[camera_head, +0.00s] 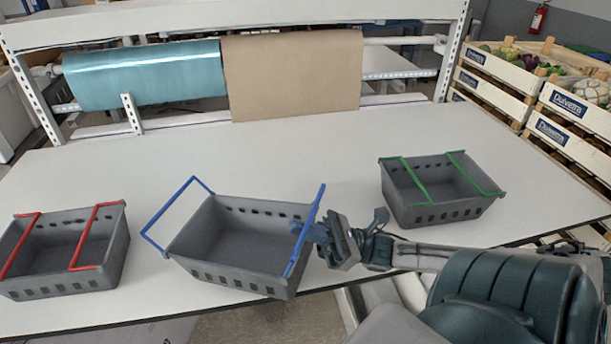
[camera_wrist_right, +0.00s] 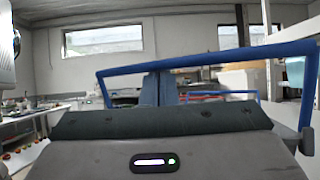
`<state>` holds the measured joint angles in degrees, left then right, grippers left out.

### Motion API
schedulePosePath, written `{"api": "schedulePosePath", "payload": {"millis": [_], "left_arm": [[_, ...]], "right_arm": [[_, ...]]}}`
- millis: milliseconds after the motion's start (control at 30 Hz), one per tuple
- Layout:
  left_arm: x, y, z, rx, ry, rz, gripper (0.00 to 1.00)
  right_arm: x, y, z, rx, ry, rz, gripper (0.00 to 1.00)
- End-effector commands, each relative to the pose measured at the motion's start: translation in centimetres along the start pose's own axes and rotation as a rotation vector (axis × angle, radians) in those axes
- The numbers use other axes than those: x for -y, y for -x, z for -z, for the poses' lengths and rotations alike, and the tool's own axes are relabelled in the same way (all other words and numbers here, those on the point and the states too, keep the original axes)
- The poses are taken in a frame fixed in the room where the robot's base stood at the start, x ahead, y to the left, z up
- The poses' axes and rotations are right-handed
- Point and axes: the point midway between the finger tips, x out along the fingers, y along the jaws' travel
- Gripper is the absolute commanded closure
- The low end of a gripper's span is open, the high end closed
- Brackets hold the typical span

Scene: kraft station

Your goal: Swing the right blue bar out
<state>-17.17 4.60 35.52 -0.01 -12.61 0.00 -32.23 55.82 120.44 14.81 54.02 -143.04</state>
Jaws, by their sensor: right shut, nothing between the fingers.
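The grey basket (camera_head: 235,245) with blue bars stands at the middle front of the table, turned slightly. Its left blue bar (camera_head: 168,207) sticks out past the left side. Its right blue bar (camera_head: 306,228) stands up along the right rim; it also crosses the right wrist view (camera_wrist_right: 215,60). My right gripper (camera_head: 308,231) is shut and empty, with its fingertips at the right blue bar. The fingers (camera_wrist_right: 160,88) reach up to the bar in the wrist view; I cannot tell if they touch it. My left gripper is not in view.
A basket with red bars (camera_head: 65,258) stands at the left and one with green bars (camera_head: 440,208) at the back right. Rolls of teal film (camera_head: 145,78) and brown paper (camera_head: 292,75) hang behind the table. The table middle behind the baskets is clear.

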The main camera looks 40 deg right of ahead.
Motion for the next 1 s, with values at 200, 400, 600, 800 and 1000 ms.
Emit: {"api": "schedulePosePath", "payload": {"millis": [200, 400, 600, 800, 1000], "left_arm": [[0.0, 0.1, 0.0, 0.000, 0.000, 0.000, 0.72], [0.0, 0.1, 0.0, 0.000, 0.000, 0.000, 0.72], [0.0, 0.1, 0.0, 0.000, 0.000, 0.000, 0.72], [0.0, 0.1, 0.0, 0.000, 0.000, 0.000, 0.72], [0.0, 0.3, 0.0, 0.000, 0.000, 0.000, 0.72]], "right_arm": [[-2.8, -0.4, -0.1, 0.002, -0.002, 0.000, 1.00], [-3.3, -0.4, -0.1, 0.002, 0.001, 0.000, 1.00], [-3.3, -0.4, -0.1, 0.002, 0.001, 0.000, 1.00], [-3.3, -0.4, -0.1, 0.002, 0.000, 0.000, 1.00], [-2.8, 0.1, 0.3, -0.014, -0.003, 0.022, 1.00]]}}
